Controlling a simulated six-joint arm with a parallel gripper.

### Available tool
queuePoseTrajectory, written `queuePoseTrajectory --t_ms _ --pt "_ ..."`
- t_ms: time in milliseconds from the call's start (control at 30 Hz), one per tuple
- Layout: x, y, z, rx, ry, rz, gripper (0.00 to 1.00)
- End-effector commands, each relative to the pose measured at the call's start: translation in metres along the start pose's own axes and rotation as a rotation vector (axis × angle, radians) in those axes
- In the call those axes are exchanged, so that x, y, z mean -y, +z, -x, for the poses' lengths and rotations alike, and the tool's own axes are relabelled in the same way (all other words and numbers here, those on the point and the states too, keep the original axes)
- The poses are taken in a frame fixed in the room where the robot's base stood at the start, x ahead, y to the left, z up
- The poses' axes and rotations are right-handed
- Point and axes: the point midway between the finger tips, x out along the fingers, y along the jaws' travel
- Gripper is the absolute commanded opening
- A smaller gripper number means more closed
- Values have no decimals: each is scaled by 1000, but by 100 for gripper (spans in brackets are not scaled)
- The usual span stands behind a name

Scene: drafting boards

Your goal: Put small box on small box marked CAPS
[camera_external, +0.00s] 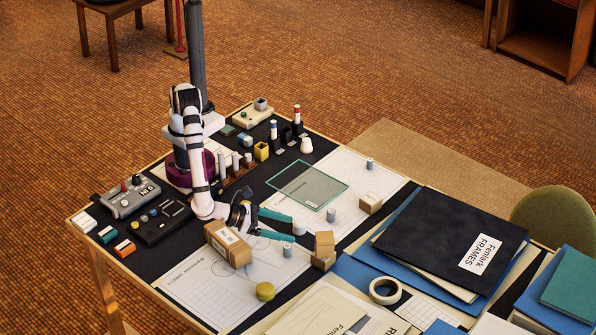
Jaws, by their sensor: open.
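Several brown cardboard boxes are on the board. A larger one with a white label (229,243) lies beside my wrist. Two small boxes stand close together right of my gripper: an upper one (324,240) appears to rest on or against a lower one (323,261). Another small box (370,204) sits alone farther right on a white sheet. The word CAPS cannot be read on any of them. My gripper (293,228) has its two teal fingers spread apart, low over the board, pointing right toward the small boxes. No box is between the fingers.
A whitish cylinder (299,228) is near the fingertips, with grey cylinders (288,250) and (331,215) nearby. A yellow round piece (265,291) is in front. A teal-edged clear plate (308,185) lies behind.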

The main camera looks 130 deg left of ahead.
Motion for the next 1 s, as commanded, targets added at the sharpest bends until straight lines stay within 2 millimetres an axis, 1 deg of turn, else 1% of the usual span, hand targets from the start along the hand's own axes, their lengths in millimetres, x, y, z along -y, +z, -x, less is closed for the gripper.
queuePoseTrajectory --t_ms 67,133,167,200,233,267,300,333,367,400,467,500,567,600,633,700,733,800,867,1000 --pt "9 15 -1 -7 -62 -74 86" --pt "31 50 2 -6 -240 -308 86" --pt "40 68 7 12 -348 -466 86" --pt "48 92 21 63 -509 -721 86" --pt "48 106 36 124 -633 -938 86" --pt "41 114 53 200 -752 -1166 86" --pt "22 119 77 320 -895 -1473 86" --pt "0 116 95 419 -992 -1706 86" --pt "-28 110 112 525 -1086 -1941 86" --pt "-74 97 133 668 -1207 -2250 86" --pt "-150 75 154 864 -1385 -2657 86" --pt "-197 62 164 -832 1291 2463 86" --pt "-259 48 174 -765 1179 2166 86" --pt "-294 42 178 -724 1132 2005 86" --pt "-316 38 181 -697 1109 1903 86" --pt "-354 34 186 -651 1076 1725 86" --pt "-364 34 188 -638 1069 1675 86" --pt "-378 33 190 -622 1061 1606 86" --pt "-381 32 190 -619 1060 1589 86" --pt "-380 33 190 -620 1060 1591 86"
